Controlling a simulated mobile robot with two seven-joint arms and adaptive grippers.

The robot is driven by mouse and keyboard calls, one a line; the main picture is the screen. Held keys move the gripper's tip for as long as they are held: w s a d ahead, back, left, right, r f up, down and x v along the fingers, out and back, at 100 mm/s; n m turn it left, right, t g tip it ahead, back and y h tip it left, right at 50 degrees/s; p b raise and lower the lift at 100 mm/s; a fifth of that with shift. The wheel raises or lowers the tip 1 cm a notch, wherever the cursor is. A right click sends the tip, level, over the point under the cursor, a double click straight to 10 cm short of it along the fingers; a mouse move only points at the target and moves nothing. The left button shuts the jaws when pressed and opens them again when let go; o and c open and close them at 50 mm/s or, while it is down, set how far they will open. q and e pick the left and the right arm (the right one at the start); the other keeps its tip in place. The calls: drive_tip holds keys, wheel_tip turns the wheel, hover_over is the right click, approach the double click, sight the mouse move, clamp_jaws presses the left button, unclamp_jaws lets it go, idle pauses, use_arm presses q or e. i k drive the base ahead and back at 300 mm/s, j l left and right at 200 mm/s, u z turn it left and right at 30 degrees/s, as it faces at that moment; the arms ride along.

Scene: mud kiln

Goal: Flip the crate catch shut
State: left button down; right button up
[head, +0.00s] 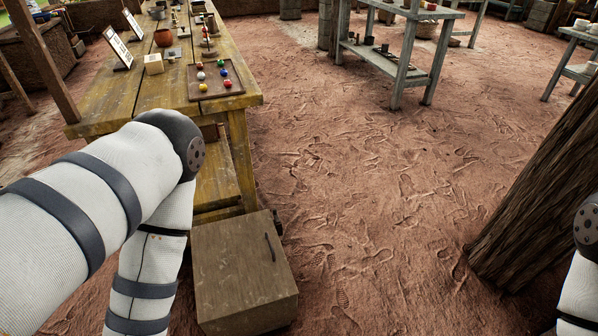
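A wooden crate (235,262) stands on the ground at the bottom centre, beside the end of the long table. Its lid lies flat on top and looks closed. A thin dark bar like a handle (271,248) is on the lid near the right side. A small dark fitting (278,224) sticks out at the crate's far right corner; I cannot tell whether it is the catch or how it is set. My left arm bends down just left of the crate, and its gripper is out of view. My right arm shows only at the right edge, its gripper out of view.
The long wooden table (125,95) holds a board with coloured balls (215,82), a pot (163,38) and signs. A thick tree trunk or post (545,190) stands at the right. The ground (380,200) between crate and trunk is clear. Grey shelving (405,62) stands behind.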

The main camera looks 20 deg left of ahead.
sight(275, 214)
drive_tip(key=i+j+z, duration=0.45)
drive_tip(key=i+j, duration=0.15)
drive_tip(key=j, duration=0.3)
